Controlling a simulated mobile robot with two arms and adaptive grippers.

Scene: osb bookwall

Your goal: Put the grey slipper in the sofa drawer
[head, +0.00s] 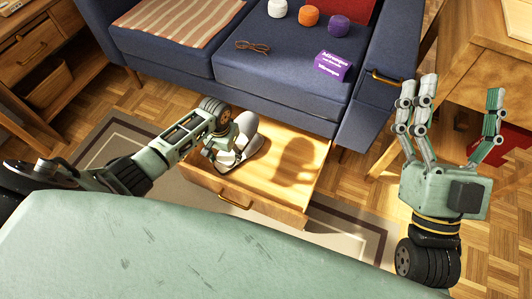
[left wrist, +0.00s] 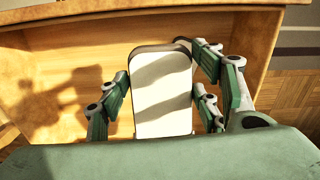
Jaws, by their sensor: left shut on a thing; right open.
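The grey slipper (head: 254,147) is at the left end of the open sofa drawer (head: 234,197), over its inside. My left gripper (head: 232,150) is shut on it. In the left wrist view the slipper's pale flat side (left wrist: 162,100) faces the camera, with green fingers along both sides. A shadow falls on the drawer floor away from the gripper; I cannot tell if the slipper touches the floor. My right gripper (head: 450,108) is open and empty, with fingers raised, right of the drawer.
The blue sofa (head: 290,85) stands directly behind the drawer, with glasses (head: 252,46), a purple box (head: 332,66) and small round items on its seat. A wooden desk (head: 470,50) is at right, a wooden cabinet (head: 35,40) at left. The drawer's right part is empty.

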